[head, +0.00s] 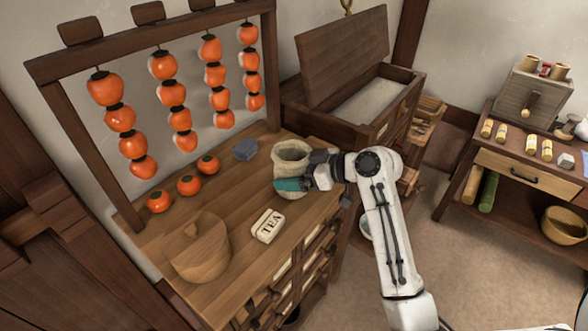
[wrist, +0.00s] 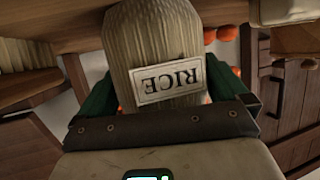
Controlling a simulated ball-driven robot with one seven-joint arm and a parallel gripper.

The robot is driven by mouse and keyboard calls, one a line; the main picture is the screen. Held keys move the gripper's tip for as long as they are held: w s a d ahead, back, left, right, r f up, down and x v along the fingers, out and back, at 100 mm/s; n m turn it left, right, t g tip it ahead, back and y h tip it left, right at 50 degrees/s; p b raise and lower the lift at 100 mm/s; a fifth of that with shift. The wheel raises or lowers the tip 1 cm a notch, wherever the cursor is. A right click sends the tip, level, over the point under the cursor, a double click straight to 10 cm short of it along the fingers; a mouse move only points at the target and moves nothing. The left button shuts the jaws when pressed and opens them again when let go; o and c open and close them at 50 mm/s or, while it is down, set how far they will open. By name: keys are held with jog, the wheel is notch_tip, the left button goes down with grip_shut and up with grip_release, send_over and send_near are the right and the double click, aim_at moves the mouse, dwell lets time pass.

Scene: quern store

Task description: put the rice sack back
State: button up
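The rice sack (head: 291,155) is a pale, open-topped cloth bag, upright at the right end of the wooden counter (head: 241,210). In the wrist view the sack (wrist: 150,40) fills the middle, its RICE label upside down. My gripper (head: 290,185) comes in low from the right, with a teal finger across the sack's near side. In the wrist view its green fingers lie on both sides of the sack and appear to touch it, so it looks shut on the sack. Whether the sack's base rests on the counter is hard to tell.
On the counter are a TEA block (head: 268,226), a lidded wooden tub (head: 201,247), a grey-blue block (head: 245,150) and several persimmons (head: 188,185). A persimmon rack (head: 150,36) stands behind. An open-lidded chest (head: 362,101) is beyond, and a side table (head: 520,160) stands right.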

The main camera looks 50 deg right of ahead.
jog(key=shift+r, duration=0.2)
jog(key=v, duration=1.2)
jog(key=shift+b, duration=0.45)
